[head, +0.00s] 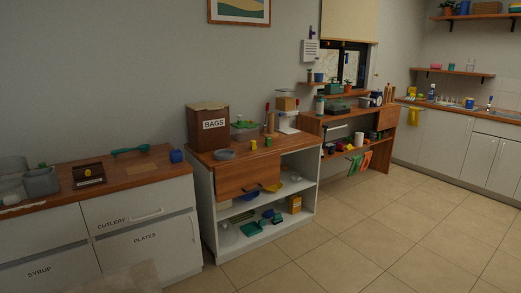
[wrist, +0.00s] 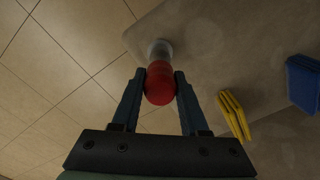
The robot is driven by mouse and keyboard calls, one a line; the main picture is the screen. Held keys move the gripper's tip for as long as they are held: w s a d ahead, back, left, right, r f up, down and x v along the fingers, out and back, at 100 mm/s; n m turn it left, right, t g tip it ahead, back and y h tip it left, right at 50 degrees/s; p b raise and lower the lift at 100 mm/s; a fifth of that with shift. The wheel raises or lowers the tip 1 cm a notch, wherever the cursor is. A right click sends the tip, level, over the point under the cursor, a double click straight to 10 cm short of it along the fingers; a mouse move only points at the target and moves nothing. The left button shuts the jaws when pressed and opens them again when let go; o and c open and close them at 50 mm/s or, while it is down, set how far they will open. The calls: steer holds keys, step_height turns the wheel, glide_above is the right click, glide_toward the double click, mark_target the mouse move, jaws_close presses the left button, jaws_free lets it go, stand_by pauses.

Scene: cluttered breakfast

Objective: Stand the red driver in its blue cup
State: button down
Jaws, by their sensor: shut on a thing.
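In the wrist view my gripper (wrist: 160,88) is shut on a red rounded thing (wrist: 160,84), which looks like the red driver's handle. A short grey part (wrist: 160,49) shows beyond the red, and the rest of the driver is hidden. A dark blue boxy thing (wrist: 304,82) is at the right edge, apart from my fingers; I cannot tell whether it is the blue cup. In the head view a small blue container (head: 177,156) stands at the right end of the left counter. My gripper does not show in the head view.
A yellow folded thing (wrist: 234,114) lies right of my fingers, on or by a brown surface (wrist: 225,45). Tiled floor shows at left. In the head view the left counter (head: 60,205) holds jars and a green scoop (head: 131,151); a cluttered cabinet (head: 232,190) stands beside it.

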steer(key=shift+r+p, duration=1.95)
